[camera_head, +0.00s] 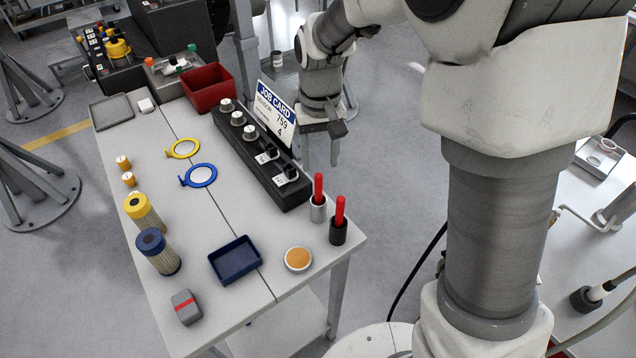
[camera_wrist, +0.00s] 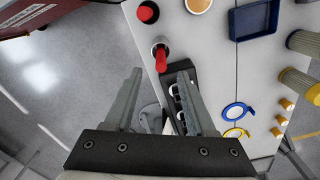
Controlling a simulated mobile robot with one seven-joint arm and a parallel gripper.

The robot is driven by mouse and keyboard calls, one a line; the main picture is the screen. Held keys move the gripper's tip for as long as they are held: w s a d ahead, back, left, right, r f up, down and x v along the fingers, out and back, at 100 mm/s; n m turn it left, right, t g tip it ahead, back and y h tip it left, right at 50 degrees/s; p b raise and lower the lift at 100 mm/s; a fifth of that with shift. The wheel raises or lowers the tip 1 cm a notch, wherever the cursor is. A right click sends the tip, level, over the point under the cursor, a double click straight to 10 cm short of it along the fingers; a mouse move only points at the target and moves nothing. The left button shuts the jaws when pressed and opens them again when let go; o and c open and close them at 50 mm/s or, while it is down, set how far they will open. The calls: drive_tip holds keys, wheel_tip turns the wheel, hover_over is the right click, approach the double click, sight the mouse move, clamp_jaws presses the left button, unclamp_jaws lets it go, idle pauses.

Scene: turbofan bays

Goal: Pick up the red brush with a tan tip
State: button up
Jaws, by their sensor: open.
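Two red-handled tools stand upright on the table's front right corner, each with its lower end hidden in a cup. One red handle (camera_head: 318,187) is in a silver cup (camera_head: 318,212); the other red handle (camera_head: 340,209) is in a black cup (camera_head: 338,236). No tan tip shows, so I cannot tell which is the brush named. My gripper (camera_head: 320,160) is open and empty, beyond the table's right edge, behind the cups. In the wrist view my gripper (camera_wrist: 160,76) has the silver cup's red handle (camera_wrist: 161,62) ahead between its fingertips, apparently untouched; the black cup's handle (camera_wrist: 145,13) is farther off.
A long black box (camera_head: 262,165) with knobs and a job card (camera_head: 272,112) stand along the table's right edge, near my gripper. A blue tray (camera_head: 235,262) and a round tan-topped dish (camera_head: 298,259) lie near the cups. Filters and a red bin (camera_head: 209,90) are farther away.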

sight(318, 189)
wheel_tip(318, 189, down, 10)
drive_tip(key=shift+w+a+f+p, duration=0.1)
drive_tip(key=shift+w+a+p, duration=0.05)
drive_tip(key=shift+p, duration=0.3)
clamp_jaws()
idle(0.4)
